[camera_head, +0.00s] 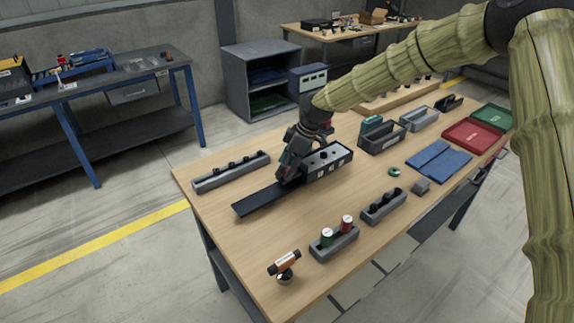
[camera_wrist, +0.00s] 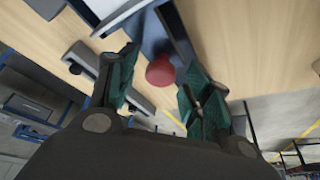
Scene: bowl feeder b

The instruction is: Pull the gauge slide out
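My gripper (camera_head: 287,172) is low over the track beside the block. In the wrist view its green fingers (camera_wrist: 160,92) are apart on either side of the knob, with gaps visible. The arm hides the slide in the head view.
A grey rack with black knobs (camera_head: 231,172) lies left of the track. Grey bins (camera_head: 383,140) stand behind right. Bare wood surrounds the track.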

